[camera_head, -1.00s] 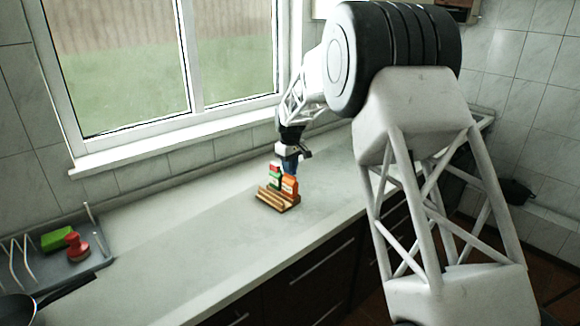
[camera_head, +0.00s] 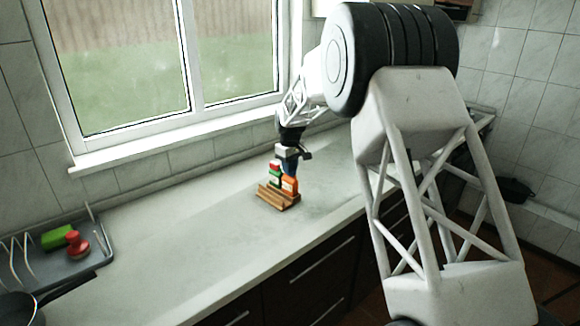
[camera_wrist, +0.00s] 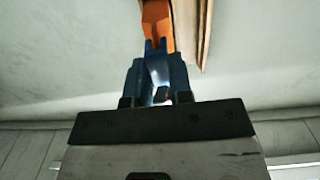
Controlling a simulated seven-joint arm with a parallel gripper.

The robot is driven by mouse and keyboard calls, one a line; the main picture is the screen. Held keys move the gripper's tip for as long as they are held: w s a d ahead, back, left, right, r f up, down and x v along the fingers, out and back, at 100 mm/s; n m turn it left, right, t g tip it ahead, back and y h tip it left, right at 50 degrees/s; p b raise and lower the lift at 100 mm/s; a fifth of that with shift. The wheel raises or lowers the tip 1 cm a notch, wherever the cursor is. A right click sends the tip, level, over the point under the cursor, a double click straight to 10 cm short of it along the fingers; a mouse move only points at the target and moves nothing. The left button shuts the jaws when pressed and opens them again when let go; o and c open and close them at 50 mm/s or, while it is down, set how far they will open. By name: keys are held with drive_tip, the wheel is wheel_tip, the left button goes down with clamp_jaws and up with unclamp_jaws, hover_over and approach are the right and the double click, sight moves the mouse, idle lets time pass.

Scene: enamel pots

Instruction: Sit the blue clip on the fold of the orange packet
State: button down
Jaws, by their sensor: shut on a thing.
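The orange packet (camera_head: 291,186) stands upright in a wooden rack (camera_head: 274,202) on the counter. Its top part also shows in the wrist view (camera_wrist: 157,22). My gripper (camera_head: 289,158) is right above the packet, pointing down. In the wrist view, my gripper (camera_wrist: 156,98) is shut on the blue clip (camera_wrist: 155,75). The far end of the clip overlaps the orange packet there. I cannot tell whether the clip sits on the fold or just above it; the clip hides that part.
A grey dish rack (camera_head: 85,262) with a green block and a red object is at far left, near a dark pan. The counter between is clear.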

drive_tip(key=shift+f, duration=0.7)
idle(0.4)
drive_tip(key=c, duration=0.9)
unclamp_jaws()
drive_tip(key=shift+c, duration=0.2)
drive_tip(key=shift+r, duration=3.95)
